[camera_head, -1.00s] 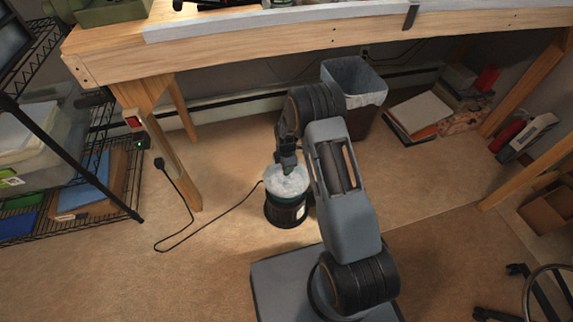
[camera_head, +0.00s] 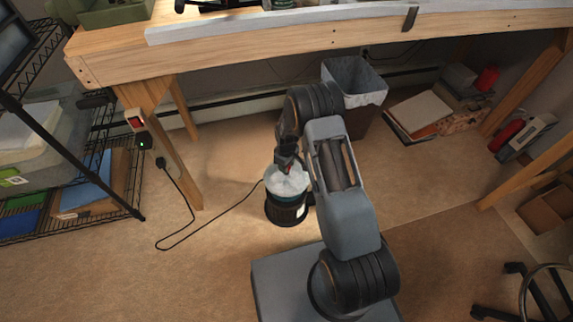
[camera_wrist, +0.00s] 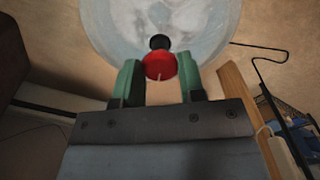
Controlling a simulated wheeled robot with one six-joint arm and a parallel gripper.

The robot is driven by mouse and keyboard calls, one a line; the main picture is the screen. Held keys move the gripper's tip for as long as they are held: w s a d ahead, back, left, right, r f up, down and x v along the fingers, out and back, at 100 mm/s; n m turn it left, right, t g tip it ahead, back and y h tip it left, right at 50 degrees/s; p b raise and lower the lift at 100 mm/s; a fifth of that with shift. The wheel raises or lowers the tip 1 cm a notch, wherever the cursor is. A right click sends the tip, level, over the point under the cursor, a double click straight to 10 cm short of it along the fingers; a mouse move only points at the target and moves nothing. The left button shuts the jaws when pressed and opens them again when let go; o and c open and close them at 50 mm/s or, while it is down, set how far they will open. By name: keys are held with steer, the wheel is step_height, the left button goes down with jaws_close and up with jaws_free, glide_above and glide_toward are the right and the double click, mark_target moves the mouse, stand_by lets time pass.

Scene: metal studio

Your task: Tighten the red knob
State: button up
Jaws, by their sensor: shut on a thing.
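The red knob (camera_wrist: 159,66) sits at the centre of a pale, cloudy round lid (camera_wrist: 150,22), with a small black piece beside it. The lid (camera_head: 287,181) tops a dark cylindrical device (camera_head: 285,212) that stands upright on the floor. My gripper (camera_wrist: 159,74) has its two green fingers on either side of the knob and is shut on it. A pale line marks the knob's face.
A wooden workbench (camera_head: 240,52) spans the back. A grey bin (camera_head: 352,85) stands under it. A black cord (camera_head: 215,219) runs along the floor from the device to a switch box (camera_head: 137,122) on the bench leg. A wire shelf (camera_head: 75,224) stands at left. The floor in front is mostly clear.

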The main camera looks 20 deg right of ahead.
steer(key=m, duration=0.4)
steer(key=shift+d+m, duration=0.1)
steer(key=shift+m, duration=0.3)
steer(key=m, duration=0.3)
steer(key=shift+m, duration=0.3)
steer(key=m, duration=0.4)
steer(key=shift+w+p, duration=0.1)
steer(key=shift+p, duration=0.2)
steer(key=shift+m, duration=1.5)
steer(key=o, duration=0.7)
steer(key=shift+d+m, duration=0.15)
steer(key=shift+m, duration=0.15)
steer(key=shift+o, duration=1.2)
step_height(320, 180, up, 14)
steer(key=p, duration=0.4)
steer(key=shift+a, duration=0.2)
steer(key=shift+f, duration=0.1)
